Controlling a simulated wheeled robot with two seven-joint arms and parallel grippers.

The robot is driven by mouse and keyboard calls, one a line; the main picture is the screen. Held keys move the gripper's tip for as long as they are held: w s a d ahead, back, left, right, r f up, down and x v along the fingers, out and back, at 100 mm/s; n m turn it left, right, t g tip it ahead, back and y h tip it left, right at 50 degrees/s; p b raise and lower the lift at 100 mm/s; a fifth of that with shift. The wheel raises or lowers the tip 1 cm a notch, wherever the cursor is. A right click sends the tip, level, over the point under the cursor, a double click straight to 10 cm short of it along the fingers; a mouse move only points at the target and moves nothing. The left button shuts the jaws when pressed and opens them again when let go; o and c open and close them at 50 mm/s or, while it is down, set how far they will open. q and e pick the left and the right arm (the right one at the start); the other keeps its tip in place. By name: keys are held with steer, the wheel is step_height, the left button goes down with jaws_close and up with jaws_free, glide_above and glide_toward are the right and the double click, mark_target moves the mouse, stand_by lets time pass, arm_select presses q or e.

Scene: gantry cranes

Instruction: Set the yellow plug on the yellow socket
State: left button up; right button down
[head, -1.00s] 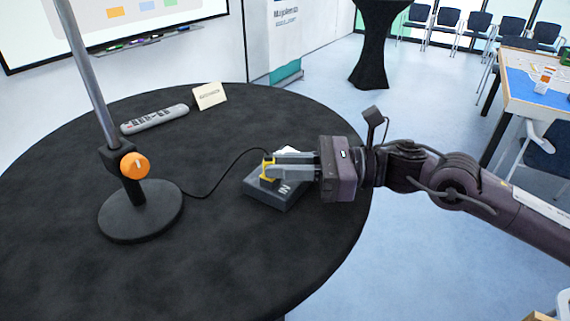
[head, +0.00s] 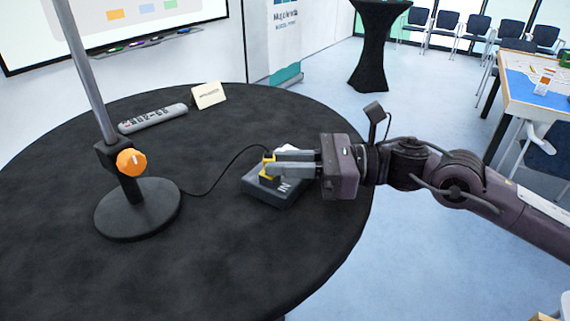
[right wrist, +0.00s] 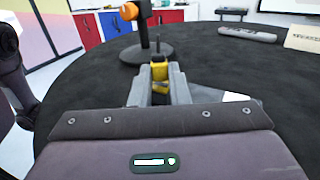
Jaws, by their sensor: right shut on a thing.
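The yellow plug (head: 268,167) is held between the fingers of my right gripper (head: 272,165), which is shut on it. A black cable runs from the plug to the stand on the left. The plug is over the dark box marked "IN" (head: 268,195), at its left part; I cannot tell whether it is seated. The yellow socket itself is hidden under the plug and fingers or cannot be told apart. In the right wrist view the plug (right wrist: 160,72) shows between the two grey fingers, with yellow below it. My left gripper is not in view.
A stand with a round black base (head: 138,222), a grey pole and an orange knob (head: 131,161) is at the left of the round black table (head: 110,285). The front of the table is clear.

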steer(key=b, duration=0.3)
steer(key=shift+f, duration=0.3)
stand_by(3.5)
steer(key=c, duration=1.3)
jaws_free()
steer(key=shift+o, duration=0.2)
steer(key=o, duration=0.4)
steer(key=shift+o, duration=0.2)
step_height(320, 180, up, 7)
steer(key=shift+p, duration=0.4)
